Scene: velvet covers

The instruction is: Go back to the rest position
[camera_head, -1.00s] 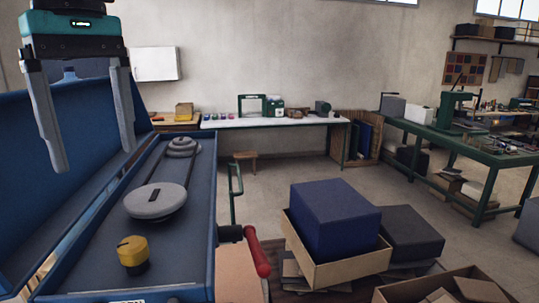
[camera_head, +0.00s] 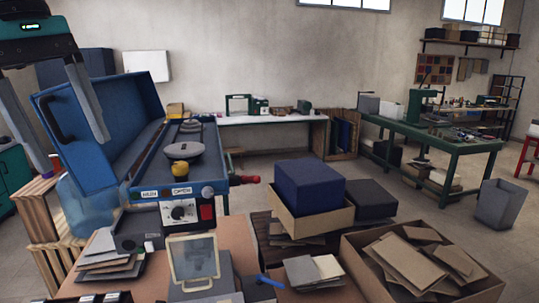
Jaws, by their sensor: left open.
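My left gripper (camera_head: 68,150) is at the upper left of the head view, pointing down. Its two grey fingers are spread apart with nothing between them. It hangs in front of and to the left of the blue machine (camera_head: 150,201), whose lid (camera_head: 95,125) stands open. The machine's front has a dial (camera_head: 180,211) and a red switch (camera_head: 207,213). My right gripper is not in view.
A red-handled lever (camera_head: 245,180) sticks out right of the machine. A dark blue box (camera_head: 308,187) sits in a carton, and an open carton (camera_head: 350,262) of cardboard pieces stands at the lower right. A grey bin (camera_head: 496,205) stands on the floor. Open floor lies at mid right.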

